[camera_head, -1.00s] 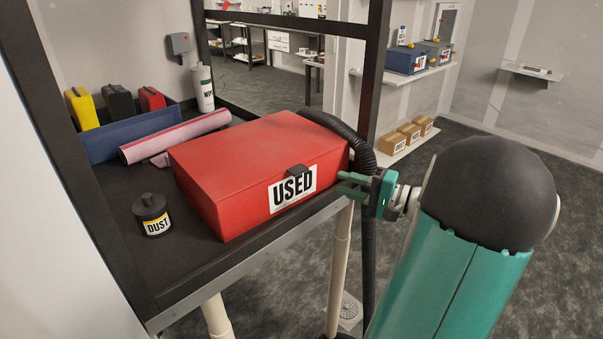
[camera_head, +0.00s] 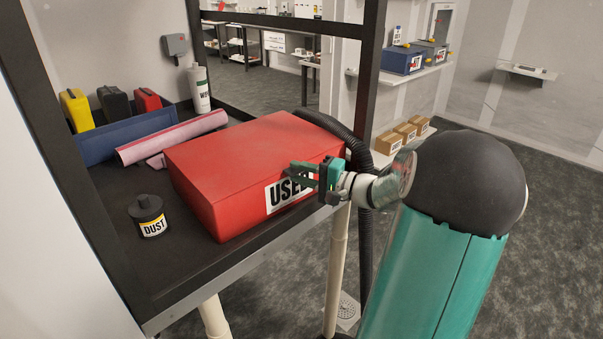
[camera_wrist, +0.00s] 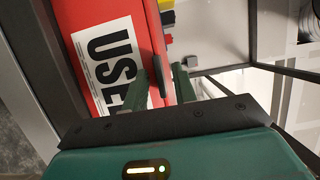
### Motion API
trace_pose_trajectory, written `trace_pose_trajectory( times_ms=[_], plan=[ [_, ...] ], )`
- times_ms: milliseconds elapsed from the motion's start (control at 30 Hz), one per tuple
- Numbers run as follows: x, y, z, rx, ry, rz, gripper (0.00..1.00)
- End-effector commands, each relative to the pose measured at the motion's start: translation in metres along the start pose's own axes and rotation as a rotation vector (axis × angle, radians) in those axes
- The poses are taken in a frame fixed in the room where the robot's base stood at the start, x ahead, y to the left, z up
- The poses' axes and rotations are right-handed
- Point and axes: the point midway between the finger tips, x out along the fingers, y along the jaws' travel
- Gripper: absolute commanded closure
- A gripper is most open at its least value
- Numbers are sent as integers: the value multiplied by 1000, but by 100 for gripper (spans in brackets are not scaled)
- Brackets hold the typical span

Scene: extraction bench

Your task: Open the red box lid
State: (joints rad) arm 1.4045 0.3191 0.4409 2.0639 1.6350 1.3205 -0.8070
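The red box (camera_head: 235,165) sits closed on the dark bench top, with a white "USED" label (camera_head: 280,194) on its front. My gripper (camera_head: 292,170) is at the box's front, at the upper right of the label, and covers part of the label and the front handle. In the wrist view the black handle (camera_wrist: 157,80) on the lid's front edge lies between the two green fingers of my gripper (camera_wrist: 160,72). The fingers are apart, with a visible gap on each side of the handle. I cannot tell whether either touches the box.
A black "DUST" jar (camera_head: 149,215) stands left of the box. A pink roll (camera_head: 172,136), a blue tray (camera_head: 118,137) and a white bottle (camera_head: 200,88) are behind. A black hose (camera_head: 355,143) runs beside the box's right end. A dark frame post (camera_head: 373,65) rises behind.

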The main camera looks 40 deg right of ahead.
Motion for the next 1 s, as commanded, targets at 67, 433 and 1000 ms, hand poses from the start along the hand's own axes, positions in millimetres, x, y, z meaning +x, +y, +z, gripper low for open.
trace_pose_trajectory(
  times_ms=[67,433,1000],
  plan=[
    [0,0,0,0,0,0,89],
    [0,-1,0,0,0,3,100],
    [13,-85,-4,80,-11,221,100]
  ],
)
